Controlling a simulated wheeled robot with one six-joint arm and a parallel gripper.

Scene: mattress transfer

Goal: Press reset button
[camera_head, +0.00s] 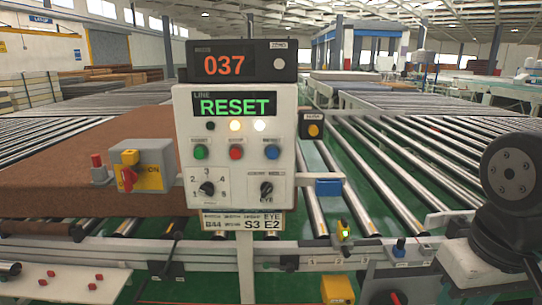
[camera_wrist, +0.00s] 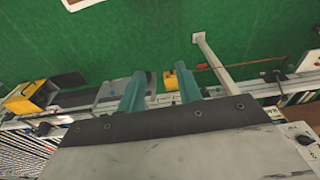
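In the head view a pale control panel (camera_head: 215,175) stands in front of the rollers. Its screen (camera_head: 235,105) reads RESET in green, below a red 037 counter (camera_head: 224,65). Under the screen are a dark lamp and two lit lamps. Below them sit a green button (camera_head: 200,152), a red button (camera_head: 236,152) and a blue button (camera_head: 272,152); their small labels cannot be read. Two dark knobs are lower. My gripper (camera_wrist: 161,74) shows in the wrist view, two teal fingers apart with nothing held, over a rail and green floor. It is not visible in the head view.
A brown mattress-like slab (camera_head: 70,160) lies on the left conveyor. A yellow-grey switch box (camera_head: 142,170) is left of the panel, a blue box (camera_head: 328,187) at its right. A rail (camera_head: 190,253) crosses in front. My dark arm joint stands at right.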

